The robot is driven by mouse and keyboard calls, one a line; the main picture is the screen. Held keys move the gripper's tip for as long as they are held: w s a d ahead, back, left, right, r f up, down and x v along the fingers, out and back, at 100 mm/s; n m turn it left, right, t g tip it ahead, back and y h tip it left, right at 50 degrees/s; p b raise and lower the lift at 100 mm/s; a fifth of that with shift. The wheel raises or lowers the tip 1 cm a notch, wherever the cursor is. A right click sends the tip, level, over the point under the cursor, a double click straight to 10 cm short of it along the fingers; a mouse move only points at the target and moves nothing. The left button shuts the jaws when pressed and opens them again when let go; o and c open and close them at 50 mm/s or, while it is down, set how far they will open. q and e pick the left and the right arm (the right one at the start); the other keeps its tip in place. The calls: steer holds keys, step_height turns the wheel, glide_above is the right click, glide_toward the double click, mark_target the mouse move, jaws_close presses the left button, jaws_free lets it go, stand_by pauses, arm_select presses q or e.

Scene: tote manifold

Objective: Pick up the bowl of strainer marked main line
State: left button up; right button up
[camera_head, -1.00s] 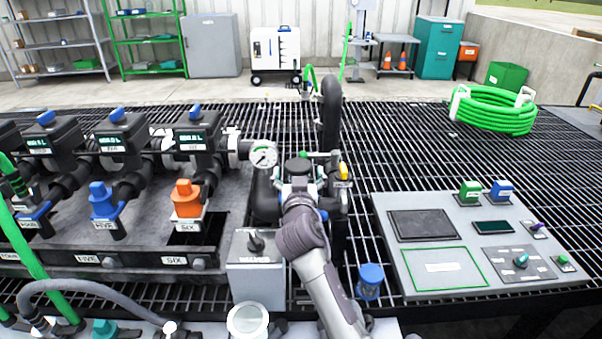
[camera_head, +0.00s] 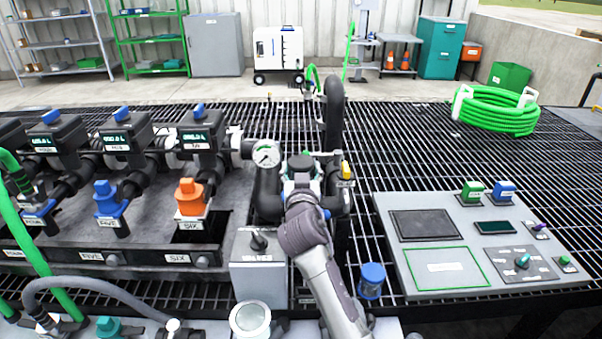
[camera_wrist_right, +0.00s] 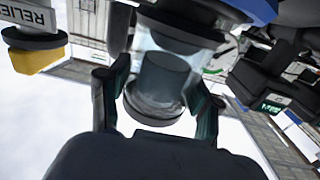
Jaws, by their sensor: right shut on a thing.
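The strainer bowl (camera_wrist_right: 168,75) is a clear cylinder with a dark insert inside and a dark rim at its end. In the right wrist view it sits between the two fingers of my right gripper (camera_wrist_right: 157,100), which is shut on its sides. Its other end meets a dark fitting, and I cannot tell whether the two are joined. In the head view my right gripper (camera_head: 301,190) is at the black pipework beside the pressure gauge (camera_head: 267,154), and my own wrist hides most of the bowl. No main line marking is readable. My left gripper is out of view.
A yellow-capped relief fitting (camera_head: 345,171) stands close to the right of the gripper. A grey valve box (camera_head: 258,268) and a blue-capped cylinder (camera_head: 371,280) are nearer me. A clear round vessel (camera_head: 250,318) is at the front. A control panel (camera_head: 480,240) lies right; the grating behind is mostly clear.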

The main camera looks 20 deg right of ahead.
mark_target(306, 160)
steer(key=r, duration=0.2)
steer(key=d+r+p, duration=0.1)
steer(key=r, duration=0.1)
steer(key=shift+r, duration=0.2)
steer(key=d+r, duration=0.1)
steer(key=d, duration=0.2)
steer(key=s+d+r+p, duration=0.1)
steer(key=d+r, duration=0.1)
steer(key=d, duration=0.1)
steer(key=s+d+r+p, duration=0.1)
steer(key=d+r, duration=0.1)
steer(key=d, duration=0.1)
steer(key=shift+r, duration=0.1)
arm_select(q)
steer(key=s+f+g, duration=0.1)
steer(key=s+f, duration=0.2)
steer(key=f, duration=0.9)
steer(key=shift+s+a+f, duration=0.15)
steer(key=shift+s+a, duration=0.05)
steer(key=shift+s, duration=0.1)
arm_select(e)
steer(key=shift+s+d+r, duration=0.2)
steer(key=shift+d+r, duration=0.2)
steer(key=shift+d, duration=0.35)
arm_select(q)
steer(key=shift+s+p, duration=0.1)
steer(key=shift+p, duration=0.3)
arm_select(e)
steer(key=shift+s+a, duration=0.1)
